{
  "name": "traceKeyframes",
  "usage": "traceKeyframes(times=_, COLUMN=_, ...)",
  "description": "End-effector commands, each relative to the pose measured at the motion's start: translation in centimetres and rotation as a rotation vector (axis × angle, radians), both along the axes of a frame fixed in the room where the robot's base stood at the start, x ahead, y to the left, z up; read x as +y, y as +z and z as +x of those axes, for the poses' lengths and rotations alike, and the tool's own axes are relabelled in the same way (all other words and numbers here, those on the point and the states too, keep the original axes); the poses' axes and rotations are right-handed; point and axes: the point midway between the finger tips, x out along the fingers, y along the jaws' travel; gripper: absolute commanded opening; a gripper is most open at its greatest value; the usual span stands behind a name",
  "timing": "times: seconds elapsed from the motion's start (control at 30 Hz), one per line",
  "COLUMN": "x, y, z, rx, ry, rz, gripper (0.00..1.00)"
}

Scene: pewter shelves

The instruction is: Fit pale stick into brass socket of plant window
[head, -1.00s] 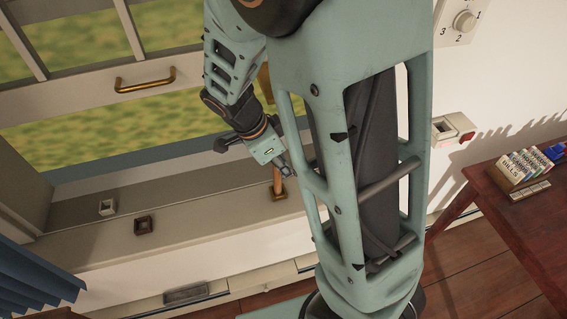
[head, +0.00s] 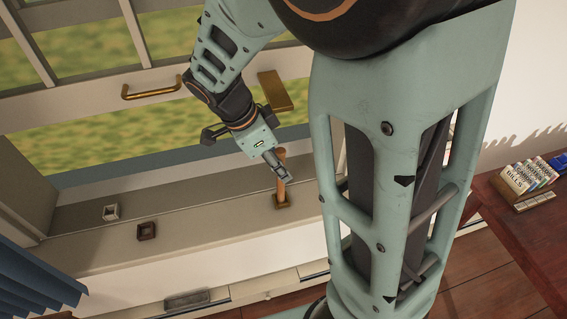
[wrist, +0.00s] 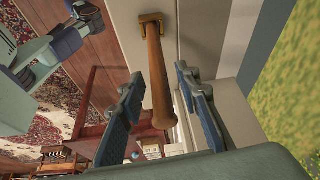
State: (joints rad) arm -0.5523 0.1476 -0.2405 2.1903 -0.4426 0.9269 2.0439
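The pale stick (head: 281,187) stands upright in the brass socket (head: 282,201) on the window ledge. In the wrist view the stick (wrist: 155,65) runs from the brass socket (wrist: 151,18) down between my two fingers. My gripper (head: 286,176) is by the stick's upper part in the head view and partly covers it. In the wrist view my gripper (wrist: 158,75) is open, with a visible gap between the stick and each finger. The plant window's frame (head: 55,98) rises behind the ledge. The stick's seat inside the socket is hidden.
A brass handle (head: 150,89) and a brass plate (head: 275,90) are on the window. A red-brown table (head: 530,225) stands at the right.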

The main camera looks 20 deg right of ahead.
Motion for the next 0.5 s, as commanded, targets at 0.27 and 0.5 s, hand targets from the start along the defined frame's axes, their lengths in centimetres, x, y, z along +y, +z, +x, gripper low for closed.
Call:
traceKeyframes(times=0.27, x=7.1, y=-0.6, z=-1.1, rx=0.005, ry=0.008, rz=-0.001, gripper=0.31)
traceKeyframes(times=0.5, x=10.6, y=-0.5, z=-1.5, rx=0.005, ry=0.003, rz=-0.002, gripper=0.31)
